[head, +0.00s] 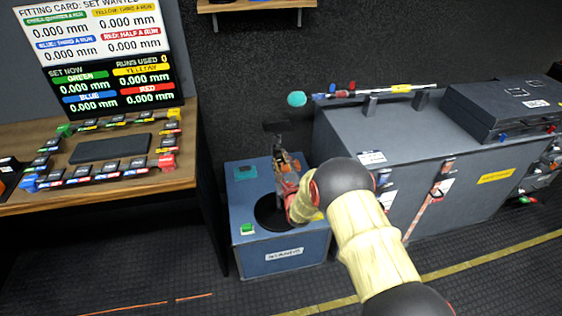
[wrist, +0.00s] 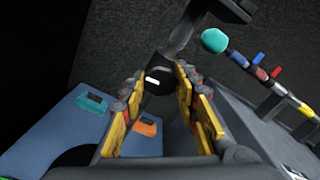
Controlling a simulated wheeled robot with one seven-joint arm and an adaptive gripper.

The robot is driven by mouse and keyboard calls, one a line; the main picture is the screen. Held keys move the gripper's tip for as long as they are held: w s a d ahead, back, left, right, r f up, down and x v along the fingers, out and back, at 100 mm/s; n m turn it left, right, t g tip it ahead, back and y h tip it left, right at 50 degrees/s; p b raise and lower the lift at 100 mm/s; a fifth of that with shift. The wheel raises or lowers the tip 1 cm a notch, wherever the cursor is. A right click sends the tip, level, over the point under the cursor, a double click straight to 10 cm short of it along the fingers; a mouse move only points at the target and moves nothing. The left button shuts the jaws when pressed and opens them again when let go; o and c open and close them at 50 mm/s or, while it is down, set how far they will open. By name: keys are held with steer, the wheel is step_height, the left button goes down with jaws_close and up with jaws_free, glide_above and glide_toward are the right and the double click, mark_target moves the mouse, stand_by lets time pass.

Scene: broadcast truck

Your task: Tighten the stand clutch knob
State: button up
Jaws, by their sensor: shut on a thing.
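The stand rises from a blue box (head: 258,246) in the head view, with a round black base (head: 268,212) and a dark head (head: 277,127) on top. My gripper (head: 280,158) reaches the upright from the front right and covers much of it. In the wrist view, the round black clutch knob (wrist: 158,82) sits between the yellow-padded fingers of my gripper (wrist: 159,76), near their tips. My gripper is shut on the knob. A dark post and the stand head (wrist: 225,8) show beyond it. The knob is not clear in the head view.
Right of the stand is a grey cabinet (head: 430,175) bearing a black case (head: 500,105) and a pole with a teal ball (head: 296,99) overhanging near the stand. At left, a wooden desk (head: 100,197) carries coloured blocks and a screen (head: 98,50). Dark floor lies in front.

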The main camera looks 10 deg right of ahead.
steer(key=shift+f, duration=0.15)
stand_by(0.3)
steer(key=o, duration=1.2)
steer(key=s, duration=1.2)
